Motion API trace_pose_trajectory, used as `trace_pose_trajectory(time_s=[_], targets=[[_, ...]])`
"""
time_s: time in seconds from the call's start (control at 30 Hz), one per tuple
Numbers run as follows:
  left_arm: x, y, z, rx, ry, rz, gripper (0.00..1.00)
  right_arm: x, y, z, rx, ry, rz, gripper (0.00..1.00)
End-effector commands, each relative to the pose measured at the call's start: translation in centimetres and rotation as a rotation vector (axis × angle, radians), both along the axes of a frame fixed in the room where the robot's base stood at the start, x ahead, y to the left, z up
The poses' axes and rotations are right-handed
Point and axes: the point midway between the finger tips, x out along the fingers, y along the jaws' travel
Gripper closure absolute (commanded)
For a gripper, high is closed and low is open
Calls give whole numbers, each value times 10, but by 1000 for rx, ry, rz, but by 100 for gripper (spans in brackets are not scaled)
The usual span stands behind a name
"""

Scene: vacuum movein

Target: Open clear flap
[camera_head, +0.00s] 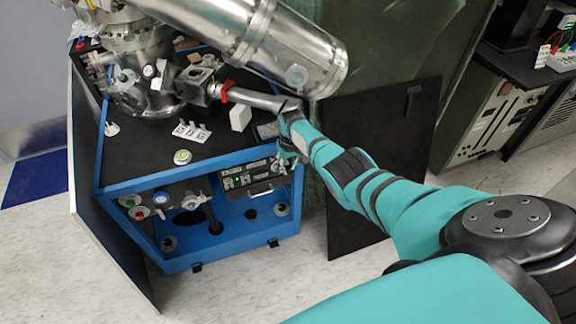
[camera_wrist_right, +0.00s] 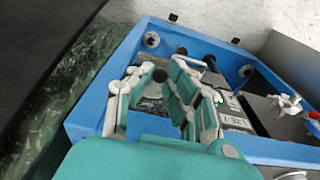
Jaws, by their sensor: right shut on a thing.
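The instrument panel (camera_head: 243,176) with switches and displays sits in the upper right of the blue frame's front opening. A glassy, streaky surface that looks like the clear flap (camera_wrist_right: 152,104) shows between my fingers in the right wrist view; its edges are hard to make out. My right gripper (camera_head: 287,158) is at the right end of the panel, below the cabinet's top edge. In the right wrist view its fingers (camera_wrist_right: 163,92) are closed in around part of the flap, though the contact is partly hidden. My left gripper is not in view.
The blue-framed cabinet (camera_head: 188,262) carries metal vacuum chambers and a large cylinder (camera_head: 250,45) above my forearm. Valves and gauges (camera_head: 160,198) sit left of the panel. Dark doors stand open at both sides, the right one (camera_head: 365,160) behind my arm. Floor in front is clear.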

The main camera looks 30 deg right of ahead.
Motion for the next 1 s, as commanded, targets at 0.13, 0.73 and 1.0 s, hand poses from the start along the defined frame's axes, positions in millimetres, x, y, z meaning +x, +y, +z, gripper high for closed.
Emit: trace_pose_trajectory(time_s=[0.13,0.73,1.0], targets=[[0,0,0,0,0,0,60,3,1,2,2,-8,1,76],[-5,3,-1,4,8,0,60,0,0,11,0,-5,0,61],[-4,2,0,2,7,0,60,-3,1,44,-1,-8,1,61]])
